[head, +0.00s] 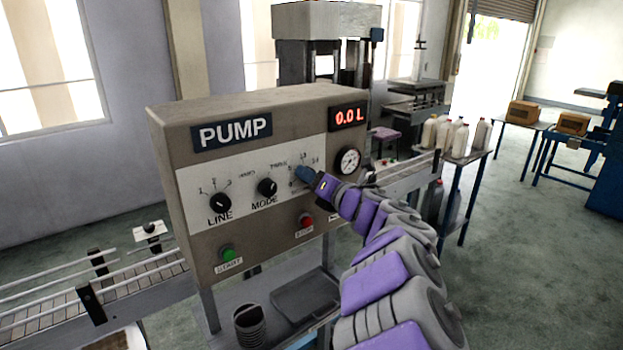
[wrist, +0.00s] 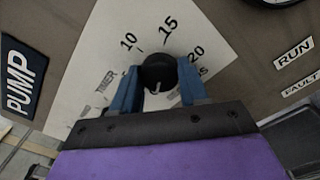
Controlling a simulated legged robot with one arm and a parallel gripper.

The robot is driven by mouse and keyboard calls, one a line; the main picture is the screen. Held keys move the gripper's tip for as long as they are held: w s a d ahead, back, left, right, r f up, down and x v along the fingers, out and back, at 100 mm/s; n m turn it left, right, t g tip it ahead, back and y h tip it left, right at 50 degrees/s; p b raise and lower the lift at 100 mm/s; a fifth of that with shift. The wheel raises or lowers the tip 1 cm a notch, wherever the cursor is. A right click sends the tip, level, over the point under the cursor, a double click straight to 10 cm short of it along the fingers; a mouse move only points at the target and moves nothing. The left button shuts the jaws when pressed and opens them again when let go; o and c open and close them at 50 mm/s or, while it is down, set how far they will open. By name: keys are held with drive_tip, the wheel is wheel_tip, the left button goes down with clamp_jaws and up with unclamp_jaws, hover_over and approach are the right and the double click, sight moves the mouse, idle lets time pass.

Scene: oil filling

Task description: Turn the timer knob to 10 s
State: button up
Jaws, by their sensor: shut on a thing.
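The grey pump panel (head: 290,145) stands in the middle of the head view. My gripper (head: 308,174) reaches its right side and covers the timer knob there. In the wrist view the black timer knob (wrist: 158,72) sits between the two blue fingers of my gripper (wrist: 160,88), which are shut on it from both sides. I cannot clearly tell which mark the knob points at.
The LINE knob (head: 220,202) and MODE knob (head: 267,187) are left of my gripper. The green START button (head: 228,254) and red STOP button (head: 306,221) are below. A display (head: 349,116) reads 0.0 L above a gauge (head: 348,161). Several bottles (head: 457,135) stand behind at right.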

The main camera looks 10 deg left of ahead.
drive_tip(key=shift+c, duration=0.6)
drive_tip(key=shift+m, duration=0.3)
drive_tip(key=m+p, duration=1.4)
drive_tip(key=m, duration=0.1)
drive_tip(key=m+p, duration=0.7)
drive_tip(key=m, duration=0.1)
drive_tip(key=shift+f, duration=0.3)
